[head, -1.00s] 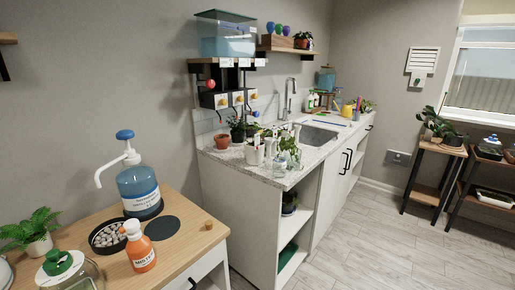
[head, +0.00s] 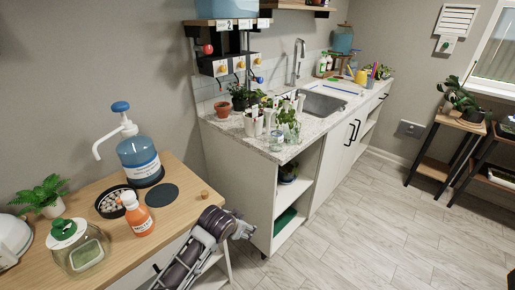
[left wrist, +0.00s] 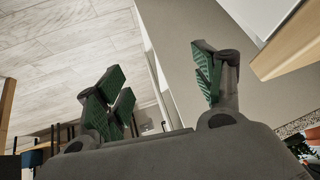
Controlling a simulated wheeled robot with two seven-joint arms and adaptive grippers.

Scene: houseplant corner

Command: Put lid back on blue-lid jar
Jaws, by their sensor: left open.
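I cannot make out a jar with a blue lid or a loose blue lid for certain. A small clear glass jar (head: 277,141) stands near the front edge of the stone counter; it is too small to tell its lid. A larger glass jar (head: 84,250) with a green lid on it stands on the wooden table. My left gripper (head: 243,227) is in front of the counter cabinet, right of the table and apart from both jars. In the left wrist view its green-padded fingers (left wrist: 160,75) are spread with nothing between them. My right gripper is not in view.
The wooden table (head: 178,216) holds a blue pump bottle (head: 139,160), an orange bottle (head: 137,217), a pebble dish (head: 108,207) and a fern (head: 45,196). The counter (head: 226,125) has pots, plants and a sink (head: 322,104).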

